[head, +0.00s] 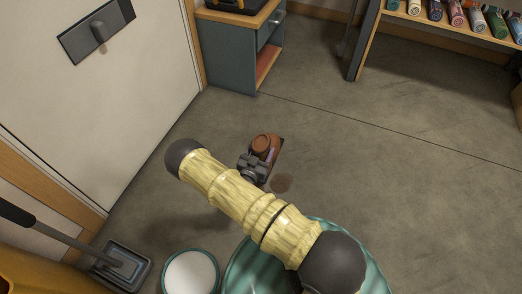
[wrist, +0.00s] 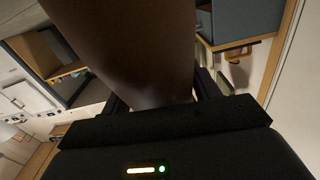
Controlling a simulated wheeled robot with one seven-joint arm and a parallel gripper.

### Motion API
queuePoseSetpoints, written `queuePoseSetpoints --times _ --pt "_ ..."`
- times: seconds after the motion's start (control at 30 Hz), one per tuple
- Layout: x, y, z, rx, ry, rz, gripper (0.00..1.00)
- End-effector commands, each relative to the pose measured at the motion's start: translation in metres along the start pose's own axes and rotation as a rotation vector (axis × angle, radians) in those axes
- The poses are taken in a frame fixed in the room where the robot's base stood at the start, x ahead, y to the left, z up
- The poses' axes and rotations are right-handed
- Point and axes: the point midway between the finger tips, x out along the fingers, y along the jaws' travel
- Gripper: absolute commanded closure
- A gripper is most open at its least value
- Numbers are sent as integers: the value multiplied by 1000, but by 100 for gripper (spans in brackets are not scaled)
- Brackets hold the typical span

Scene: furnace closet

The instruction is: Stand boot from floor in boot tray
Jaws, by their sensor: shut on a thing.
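The brown boot (head: 265,143) is in my gripper (head: 258,166), out over the floor in the middle of the head view. In the wrist view the boot (wrist: 135,45) is a large brown shape filling the space between the two dark fingers (wrist: 160,95). My gripper is shut on it. Its lower part is partly hidden by my gripper and arm, and I cannot tell its exact tilt.
A teal cabinet with a wooden top (head: 228,55) stands at the back beside the white door (head: 95,110). A shelf with several spray cans (head: 435,12) is at the back right. A white-topped round container (head: 190,274) is at the front. The floor at right (head: 420,180) is clear.

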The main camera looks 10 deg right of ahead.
Motion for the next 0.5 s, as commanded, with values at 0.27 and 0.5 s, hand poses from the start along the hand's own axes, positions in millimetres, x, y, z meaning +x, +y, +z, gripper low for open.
queuePoseSetpoints --times 0.27,0.5 --pt "0 0 -1 1 4 0 100" --pt "3 -1 -10 0 4 -15 100"
